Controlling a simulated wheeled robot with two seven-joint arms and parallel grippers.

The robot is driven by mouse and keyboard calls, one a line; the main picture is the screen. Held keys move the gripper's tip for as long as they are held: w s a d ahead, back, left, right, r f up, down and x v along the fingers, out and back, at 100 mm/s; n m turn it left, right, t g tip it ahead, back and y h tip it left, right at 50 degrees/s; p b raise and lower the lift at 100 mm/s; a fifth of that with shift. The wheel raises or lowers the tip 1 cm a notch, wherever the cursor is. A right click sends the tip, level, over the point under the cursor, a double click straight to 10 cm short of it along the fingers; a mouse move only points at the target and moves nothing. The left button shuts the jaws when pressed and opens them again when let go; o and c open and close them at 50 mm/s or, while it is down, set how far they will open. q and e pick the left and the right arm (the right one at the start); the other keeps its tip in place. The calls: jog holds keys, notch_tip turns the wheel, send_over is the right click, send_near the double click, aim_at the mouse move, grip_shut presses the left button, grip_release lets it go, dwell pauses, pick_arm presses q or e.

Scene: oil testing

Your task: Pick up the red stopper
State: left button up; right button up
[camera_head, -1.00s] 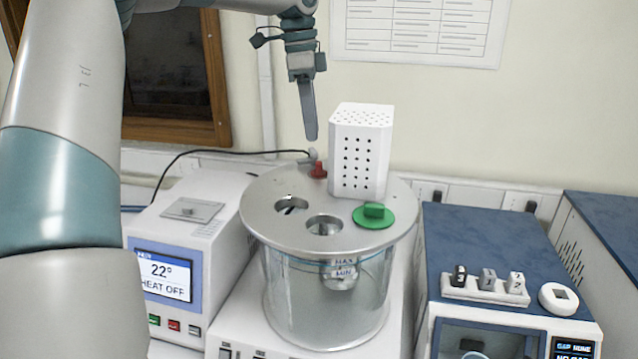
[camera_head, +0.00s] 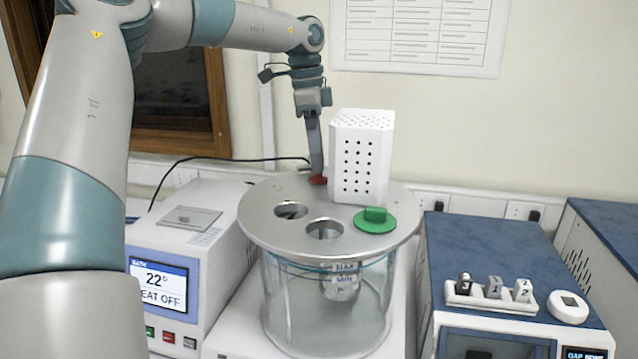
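The red stopper (camera_head: 318,180) sits at the back of the round metal lid (camera_head: 268,226) of a glass bath, just left of the white perforated box. My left gripper (camera_head: 317,168) points down from above with its fingertips at the stopper and hides most of it. The fingers line up edge-on, so I cannot tell whether they are apart or closed on it. My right gripper is not in view.
The white perforated box (camera_head: 361,157) stands close to the right of my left gripper. A green stopper (camera_head: 374,220) and two open holes are in the lid. A heater unit (camera_head: 160,285) stands left, and a blue-topped device (camera_head: 490,255) stands right.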

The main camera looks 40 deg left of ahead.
pick_arm(q)
notch_tip(320, 180, down, 2)
jog(key=shift+w+f+b, duration=0.1)
jog(key=shift+w+b, duration=0.05)
jog(key=shift+b, duration=0.15)
grip_shut()
dwell(0.3)
